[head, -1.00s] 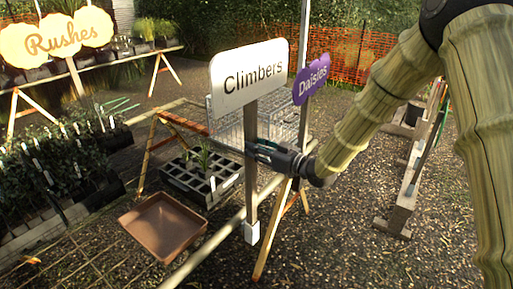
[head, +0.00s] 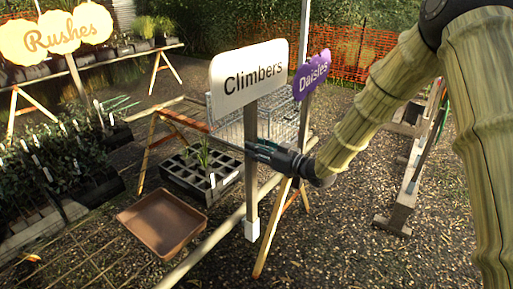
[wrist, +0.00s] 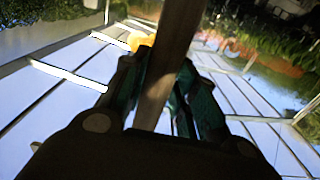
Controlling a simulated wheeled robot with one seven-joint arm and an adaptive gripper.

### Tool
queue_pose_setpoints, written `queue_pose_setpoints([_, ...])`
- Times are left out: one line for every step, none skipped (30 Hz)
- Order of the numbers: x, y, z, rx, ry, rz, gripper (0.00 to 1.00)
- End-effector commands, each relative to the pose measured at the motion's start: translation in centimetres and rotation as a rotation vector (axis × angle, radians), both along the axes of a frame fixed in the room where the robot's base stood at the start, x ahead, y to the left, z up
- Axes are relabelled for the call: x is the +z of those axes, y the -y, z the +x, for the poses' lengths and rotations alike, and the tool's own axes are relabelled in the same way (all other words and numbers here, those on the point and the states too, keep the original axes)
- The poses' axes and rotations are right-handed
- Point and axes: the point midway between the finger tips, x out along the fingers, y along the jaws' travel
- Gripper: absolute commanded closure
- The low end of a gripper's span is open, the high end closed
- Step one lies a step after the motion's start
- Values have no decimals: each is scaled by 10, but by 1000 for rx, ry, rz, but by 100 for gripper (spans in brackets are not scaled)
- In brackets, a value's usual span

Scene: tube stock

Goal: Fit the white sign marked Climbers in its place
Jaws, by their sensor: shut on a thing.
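The white sign marked Climbers (head: 249,77) is upright on a wooden post (head: 251,190). The post has a white block (head: 251,229) at its lower end. My gripper (head: 256,147) is shut on the post below the board, coming from the right. In the wrist view the post (wrist: 172,50) stands between the fingers (wrist: 155,95), and the board is out of view. The post's lower end shows in front of a long pale rail (head: 215,240); I cannot tell whether they touch.
A purple Daisies sign (head: 312,76) stands just right of the Climbers board. A wire cage (head: 228,130) and a trestle leg (head: 268,240) are close behind. A brown tray (head: 163,222) and a black cell tray (head: 195,180) lie left. A Rushes sign (head: 60,33) stands at the back left.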

Motion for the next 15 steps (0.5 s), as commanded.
queue_pose_setpoints([-1,0,0,0,2,1,100])
queue_pose_setpoints([-2,0,0,0,2,1,100])
queue_pose_setpoints([-3,0,0,0,2,1,100])
queue_pose_setpoints([-4,0,0,0,2,1,100])
queue_pose_setpoints([-5,0,0,0,2,1,100])
queue_pose_setpoints([-6,0,0,0,1,2,100])
queue_pose_setpoints([-7,0,0,0,2,1,100])
queue_pose_setpoints([-8,0,0,0,2,1,100])
queue_pose_setpoints([-9,0,0,0,2,1,100])
queue_pose_setpoints([-10,0,0,0,1,2,100])
queue_pose_setpoints([-11,0,0,0,2,1,100])
queue_pose_setpoints([-12,0,0,0,1,2,100])
queue_pose_setpoints([-13,0,0,0,2,1,100])
queue_pose_setpoints([-13,0,0,0,2,1,100])
queue_pose_setpoints([-15,0,0,0,1,2,100])
